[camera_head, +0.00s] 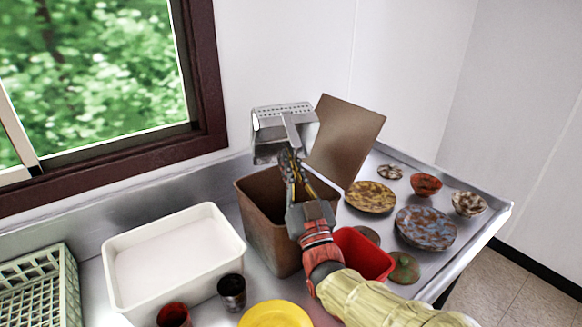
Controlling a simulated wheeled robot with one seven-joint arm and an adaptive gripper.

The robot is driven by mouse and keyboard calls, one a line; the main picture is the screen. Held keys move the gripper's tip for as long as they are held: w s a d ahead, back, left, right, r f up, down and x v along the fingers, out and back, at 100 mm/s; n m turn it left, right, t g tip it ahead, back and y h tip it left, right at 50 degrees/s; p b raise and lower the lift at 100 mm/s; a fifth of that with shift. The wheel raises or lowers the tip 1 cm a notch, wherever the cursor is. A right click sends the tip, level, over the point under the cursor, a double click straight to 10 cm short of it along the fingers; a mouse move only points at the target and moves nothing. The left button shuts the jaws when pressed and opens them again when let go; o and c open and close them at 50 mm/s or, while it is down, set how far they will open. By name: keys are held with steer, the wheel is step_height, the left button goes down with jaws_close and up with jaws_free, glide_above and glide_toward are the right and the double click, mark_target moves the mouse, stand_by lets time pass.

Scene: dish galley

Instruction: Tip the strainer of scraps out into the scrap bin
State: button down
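The strainer (268,132) is a grey metal pan with a row of small holes along its top edge. It is held up above the back of the scrap bin (268,232), a brown box whose brown lid (345,140) stands open to the right. My gripper (289,158) comes from the lower right over the bin's mouth, and its fingers appear closed around the strainer's handle. The strainer looks steeply tilted. No scraps are visible in it. My arm and gripper hide part of the bin's opening, and its contents cannot be made out.
A white tub (170,262) stands left of the bin, with a green crate (42,290) farther left. A dark cup (232,291), red cup (174,315) and yellow plate (275,315) are in front. A red container (362,255) is close right. Soiled plates (427,228) and bowls (426,185) occupy the right counter.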

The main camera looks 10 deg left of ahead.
mark_target(294, 160)
step_height(294, 160, up, 2)
steer(key=r+p, duration=0.1)
steer(key=p, duration=0.1)
steer(key=shift+w+a+g+p, duration=0.1)
steer(key=shift+w+g+p, duration=0.05)
steer(key=shift+g+p, duration=0.2)
steer(key=g+p, duration=0.1)
steer(key=p, duration=0.1)
steer(key=r+h+p, duration=0.1)
steer(key=p, duration=0.2)
steer(key=shift+w+a+r+g, duration=0.1)
steer(key=shift+w+a+g, duration=0.15)
steer(key=shift+w+g, duration=0.15)
steer(key=shift+w+h+p, duration=0.1)
steer(key=shift+h+p, duration=0.2)
steer(key=shift+p, duration=0.4)
steer(key=shift+w+a+r+g+p, duration=0.25)
steer(key=shift+r+g+p, duration=0.2)
steer(key=shift+p, duration=0.8)
steer(key=g+p, duration=0.1)
steer(key=p, duration=0.2)
steer(key=w+g+h+p, duration=0.1)
steer(key=p, duration=0.2)
steer(key=shift+w+a+r+h, duration=0.1)
steer(key=shift+a+r+h, duration=0.2)
steer(key=shift+r, duration=0.1)
steer(key=shift+p, duration=0.45)
